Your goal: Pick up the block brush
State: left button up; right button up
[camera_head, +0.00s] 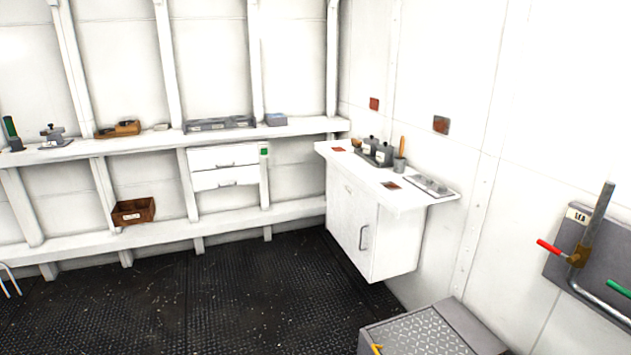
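I cannot single out the block brush for sure at this distance. A brown wooden piece (118,129) lies on the long back shelf toward the left; it is too small to tell whether it is a brush. A small brown item (356,145) also shows at the left end of a grey rack (374,153) on the white cabinet's top. A grey cup (400,164) with an orange-brown handle sticking up stands just right of the rack. Neither of my grippers is in view.
A white cabinet (365,225) stands in the corner. A brown crate (134,211) sits on the lower shelf. A grey box with a treaded lid (425,333) is at bottom right, below wall pipework (598,225). The dark floor (200,305) is open at the left and middle.

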aim_at(355, 143)
jog(key=i, duration=1.5)
jog(key=i+l+z, duration=0.15)
jog(key=i+z, duration=0.25)
jog(key=i, duration=0.4)
